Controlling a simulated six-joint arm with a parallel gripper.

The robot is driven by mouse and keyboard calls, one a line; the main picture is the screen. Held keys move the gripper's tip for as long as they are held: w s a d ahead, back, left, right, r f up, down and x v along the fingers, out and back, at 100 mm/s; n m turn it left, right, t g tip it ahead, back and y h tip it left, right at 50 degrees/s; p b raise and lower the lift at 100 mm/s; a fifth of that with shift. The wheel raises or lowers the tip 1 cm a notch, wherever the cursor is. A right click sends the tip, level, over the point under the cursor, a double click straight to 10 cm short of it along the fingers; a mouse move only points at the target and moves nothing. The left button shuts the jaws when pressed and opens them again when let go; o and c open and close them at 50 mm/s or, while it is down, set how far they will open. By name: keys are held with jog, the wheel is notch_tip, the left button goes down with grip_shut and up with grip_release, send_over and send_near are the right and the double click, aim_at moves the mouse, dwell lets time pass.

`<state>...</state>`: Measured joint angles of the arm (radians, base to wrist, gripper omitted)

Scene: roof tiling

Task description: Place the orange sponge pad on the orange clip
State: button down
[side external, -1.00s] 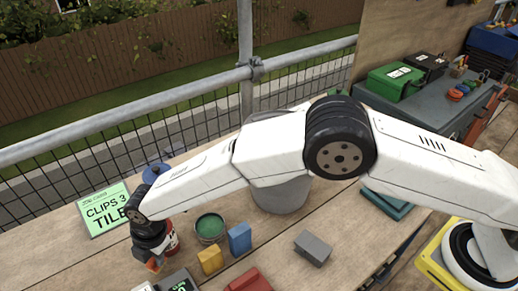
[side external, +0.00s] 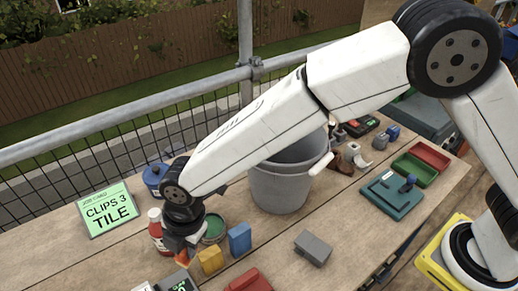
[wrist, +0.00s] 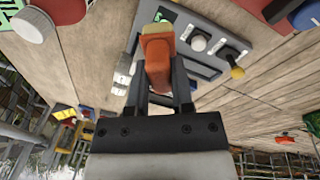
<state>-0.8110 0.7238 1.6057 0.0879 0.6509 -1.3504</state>
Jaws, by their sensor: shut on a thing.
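My gripper (wrist: 158,75) is shut on the orange sponge pad (wrist: 157,66), seen between its fingers in the wrist view. I cannot make out the orange clip for certain. A small orange piece (wrist: 285,139) lies far off at the right in the wrist view.
A grey panel (wrist: 215,22) with white and yellow knobs lies beyond the fingertips. Near my gripper are a red-and-white bottle (side external: 157,231), a green tin (side external: 214,228), a yellow block (side external: 210,261) and a blue block (side external: 240,239). A grey bucket (side external: 278,188) stands behind.

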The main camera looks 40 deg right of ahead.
jog(key=shift+s+d+r, duration=0.5)
jog(key=shift+s+d, duration=0.25)
jog(key=shift+s, duration=0.15)
jog(key=shift+s+d+r, duration=0.5)
jog(key=shift+s+d, duration=0.25)
jog(key=shift+s, duration=0.15)
jog(key=shift+r, duration=0.1)
